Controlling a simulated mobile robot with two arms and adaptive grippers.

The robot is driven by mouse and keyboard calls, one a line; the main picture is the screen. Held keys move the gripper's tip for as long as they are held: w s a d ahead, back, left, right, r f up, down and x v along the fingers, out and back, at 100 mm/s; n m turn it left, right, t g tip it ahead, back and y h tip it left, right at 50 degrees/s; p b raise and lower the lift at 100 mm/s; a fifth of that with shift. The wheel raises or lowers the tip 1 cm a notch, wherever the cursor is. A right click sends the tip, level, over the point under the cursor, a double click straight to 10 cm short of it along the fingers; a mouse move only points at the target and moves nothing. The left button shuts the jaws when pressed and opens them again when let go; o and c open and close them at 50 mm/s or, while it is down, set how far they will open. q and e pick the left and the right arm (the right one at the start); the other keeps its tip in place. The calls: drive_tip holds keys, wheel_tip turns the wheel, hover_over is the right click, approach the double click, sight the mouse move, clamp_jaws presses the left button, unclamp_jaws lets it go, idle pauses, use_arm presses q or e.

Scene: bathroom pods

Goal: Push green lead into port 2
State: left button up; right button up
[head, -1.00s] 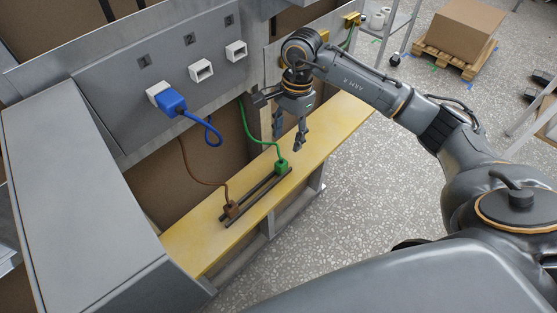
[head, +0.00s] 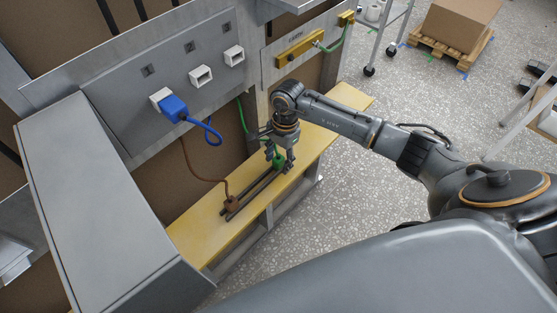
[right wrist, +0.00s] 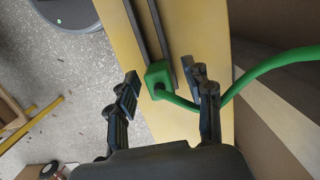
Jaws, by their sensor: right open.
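The green lead's plug (head: 278,161) stands upright at the far end of dark rails on the yellow shelf (head: 214,238). My right gripper (head: 281,158) is over it, pointing down. In the right wrist view the green plug (right wrist: 158,78) lies between the open fingers of my right gripper (right wrist: 162,83), with a gap on each side. The green cable (right wrist: 255,72) passes by the right finger. On the grey panel, a middle white port (head: 201,77) and a right white port (head: 234,55) are empty. Their numbers are unreadable. My left gripper is out of view.
A blue plug (head: 174,107) sits in the left port (head: 157,95). A brown plug (head: 231,204) stands at the near end of the rails. A yellow bar (head: 299,49) with a green cable is on the wall. A grey cabinet (head: 100,200) stands at left.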

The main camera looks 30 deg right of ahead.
drive_tip(key=shift+c, duration=0.2)
clamp_jaws()
drive_tip(key=shift+r, duration=0.1)
